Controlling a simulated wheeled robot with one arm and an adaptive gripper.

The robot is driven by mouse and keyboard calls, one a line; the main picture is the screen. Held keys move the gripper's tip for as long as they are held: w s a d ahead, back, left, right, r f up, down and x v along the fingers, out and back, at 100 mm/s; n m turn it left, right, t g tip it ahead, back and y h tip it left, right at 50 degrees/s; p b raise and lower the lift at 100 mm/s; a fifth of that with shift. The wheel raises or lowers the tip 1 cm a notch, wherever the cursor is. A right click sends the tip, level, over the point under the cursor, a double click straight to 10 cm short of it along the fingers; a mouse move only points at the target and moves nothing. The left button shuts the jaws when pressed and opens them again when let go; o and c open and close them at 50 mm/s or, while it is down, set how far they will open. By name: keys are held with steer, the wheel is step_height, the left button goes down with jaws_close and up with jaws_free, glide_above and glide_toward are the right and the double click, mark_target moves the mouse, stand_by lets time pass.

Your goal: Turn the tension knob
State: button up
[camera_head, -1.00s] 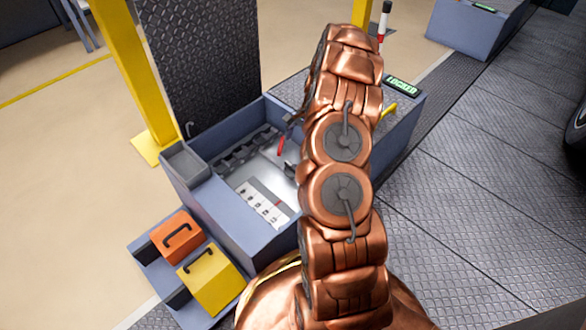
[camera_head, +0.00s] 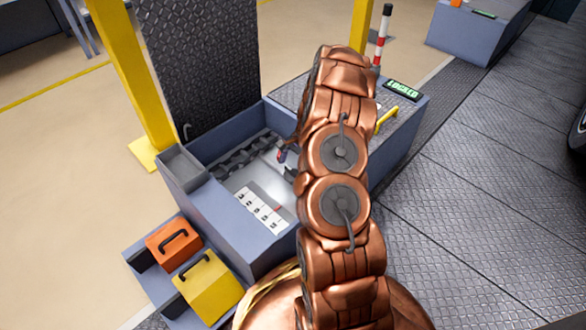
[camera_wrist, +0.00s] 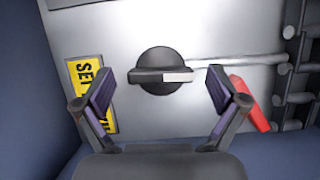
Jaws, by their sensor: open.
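The tension knob (camera_wrist: 168,57) is a round dark knob with a crossbar and a white pointer end directed right, in the wrist view. It sits on a grey metal panel (camera_wrist: 215,35). My gripper (camera_wrist: 161,76) is open, with one finger at each side of the knob and visible gaps between. It holds nothing. A yellow label (camera_wrist: 84,88) reading "SET" lies left of the knob, partly behind the left finger. In the head view my arm covers the knob, and the gripper is mostly hidden.
A red part (camera_wrist: 250,104) sits close to the right finger, with dark rail-like parts (camera_wrist: 290,80) beyond. In the head view the open blue-grey box (camera_head: 235,225) has raised walls around the panel. Orange (camera_head: 172,243) and yellow (camera_head: 210,286) blocks stand at its left front.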

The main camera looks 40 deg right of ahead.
steer(key=c, duration=1.1)
steer(key=shift+c, duration=0.2)
steer(key=shift+r+n+p, duration=0.15)
steer(key=shift+n+p, duration=0.15)
steer(key=shift+p, duration=0.25)
steer(key=shift+r+p, duration=0.1)
steer(key=shift+p, duration=0.3)
steer(key=n+g+p, duration=0.1)
steer(key=n+p, duration=0.2)
steer(key=p, duration=0.1)
steer(key=shift+h, duration=0.3)
steer(key=n+g+p, duration=0.1)
steer(key=n+p, duration=0.1)
steer(key=n, duration=0.1)
steer(key=shift+w+h, duration=0.1)
steer(key=shift+h, duration=0.2)
steer(key=shift+f+n+g+p, duration=0.2)
steer(key=shift+n+g+p, duration=0.2)
steer(key=shift+n+p, duration=0.5)
steer(key=shift+h, duration=0.3)
